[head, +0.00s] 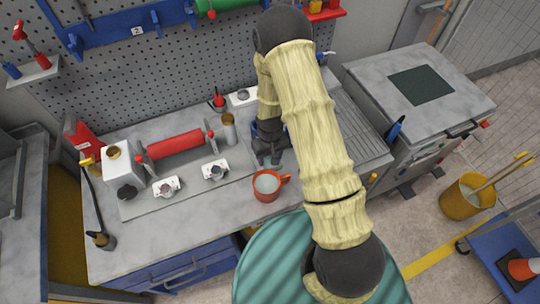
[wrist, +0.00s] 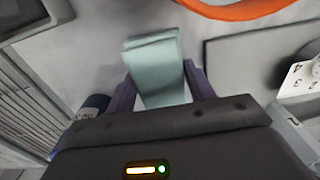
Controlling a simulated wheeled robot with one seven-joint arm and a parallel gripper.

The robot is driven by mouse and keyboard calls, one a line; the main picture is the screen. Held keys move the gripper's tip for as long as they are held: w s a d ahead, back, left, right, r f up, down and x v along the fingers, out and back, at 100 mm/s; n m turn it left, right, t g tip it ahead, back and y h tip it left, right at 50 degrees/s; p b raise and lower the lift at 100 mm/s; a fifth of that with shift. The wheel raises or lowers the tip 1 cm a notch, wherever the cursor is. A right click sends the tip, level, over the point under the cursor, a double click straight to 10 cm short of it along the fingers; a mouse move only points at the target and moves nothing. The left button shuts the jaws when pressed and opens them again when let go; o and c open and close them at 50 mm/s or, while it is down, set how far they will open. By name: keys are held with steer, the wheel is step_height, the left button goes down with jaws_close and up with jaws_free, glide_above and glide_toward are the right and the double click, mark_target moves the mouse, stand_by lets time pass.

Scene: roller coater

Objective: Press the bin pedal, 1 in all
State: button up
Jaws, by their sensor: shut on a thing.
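I cannot make out a bin or its pedal in either view. My gripper (head: 268,160) is low over the workbench, just behind an orange-red mug (head: 266,186). In the wrist view my gripper (wrist: 158,92) is shut on a pale green, flat, folded-looking piece (wrist: 155,65), which lies between the two purple-grey fingers. I cannot tell whether the piece touches the bench top. The mug's orange rim (wrist: 240,10) shows at the top of the wrist view.
The bench (head: 230,208) bears a red roller (head: 175,145), white control boxes and a can (head: 229,128). A cabinet (head: 362,72) stands to the right. A yellow bucket (head: 460,203) and a blue cart (head: 490,262) stand on the floor at far right.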

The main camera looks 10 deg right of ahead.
steer(key=shift+f, duration=0.15)
steer(key=o, duration=1)
step_height(320, 180, up, 12)
steer(key=b, duration=0.3)
steer(key=shift+r+b, duration=0.2)
steer(key=shift+b, duration=0.1)
jaws_close()
stand_by(1.6)
